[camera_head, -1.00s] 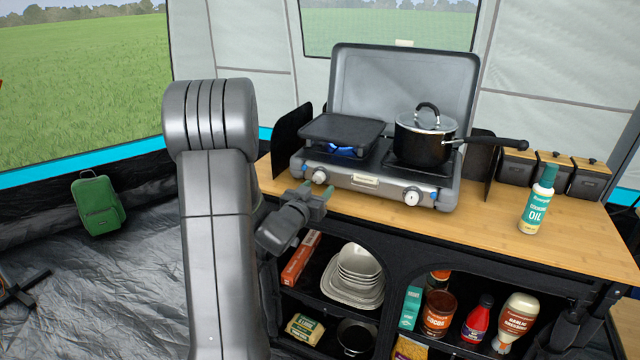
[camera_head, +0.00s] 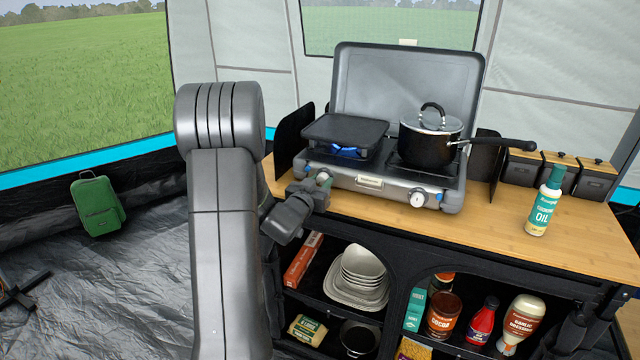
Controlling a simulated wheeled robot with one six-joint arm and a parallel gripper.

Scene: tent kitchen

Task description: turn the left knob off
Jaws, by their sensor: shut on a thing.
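The grey two-burner camping stove (camera_head: 385,184) stands on the wooden counter with its lid up. The left knob (camera_head: 323,177) is on the stove's front panel, mostly hidden by my gripper. My gripper (camera_head: 321,183) is at the panel, its jaws shut on the left knob. A blue flame (camera_head: 347,150) burns under the black griddle (camera_head: 344,131) on the left burner. The right knob (camera_head: 418,199) is white and grey and free of my gripper.
A black pot (camera_head: 428,147) with a glass lid stands on the right burner, its handle reaching right. A cooking oil bottle (camera_head: 543,203) stands on the wooden counter (camera_head: 490,238). Shelves below hold dishes and bottles. Dark canisters (camera_head: 596,182) stand at the right.

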